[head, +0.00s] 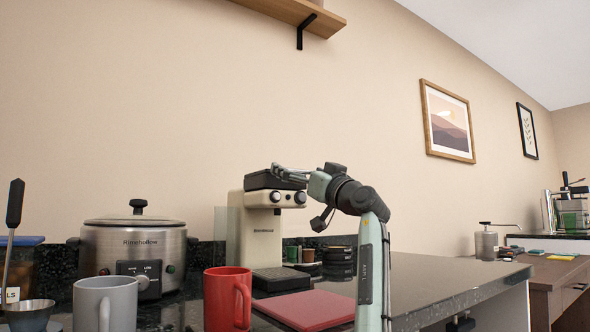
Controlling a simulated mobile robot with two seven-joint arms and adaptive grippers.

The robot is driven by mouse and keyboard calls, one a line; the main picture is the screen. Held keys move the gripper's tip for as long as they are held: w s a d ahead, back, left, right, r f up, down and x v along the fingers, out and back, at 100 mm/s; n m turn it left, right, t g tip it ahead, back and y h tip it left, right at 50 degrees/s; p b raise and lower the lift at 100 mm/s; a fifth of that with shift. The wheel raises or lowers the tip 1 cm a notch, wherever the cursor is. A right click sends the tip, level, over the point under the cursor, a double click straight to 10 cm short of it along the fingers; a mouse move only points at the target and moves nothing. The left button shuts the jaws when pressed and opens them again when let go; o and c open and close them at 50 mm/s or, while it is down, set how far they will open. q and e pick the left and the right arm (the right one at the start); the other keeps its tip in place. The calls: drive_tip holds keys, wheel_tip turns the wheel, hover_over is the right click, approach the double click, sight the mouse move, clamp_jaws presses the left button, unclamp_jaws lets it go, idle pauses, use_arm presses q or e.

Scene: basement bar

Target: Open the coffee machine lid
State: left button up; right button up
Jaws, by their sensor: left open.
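The coffee machine (262,232) is a cream, upright unit with two knobs and a drip tray, standing on the dark counter. Its black lid (262,181) is on top and looks down, though the gripper partly covers it. My left gripper (280,172) is at the lid's upper right edge, pointing left. Its fingers are open and nothing is held between them. I cannot tell whether they touch the lid. My right gripper is not in view.
On the counter (430,285) are a rice cooker (128,250), a grey mug (105,304), a red mug (222,298) and a red board (309,309) before the machine. Small dark jars (308,255) stand behind. A wooden shelf (290,12) hangs above. The counter is clear to the right.

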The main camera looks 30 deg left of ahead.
use_arm(q)
drive_tip(key=shift+w+a+r, duration=0.25)
drive_tip(key=shift+a, duration=0.4)
drive_tip(key=c, duration=1.7)
drive_tip(key=shift+r, duration=0.15)
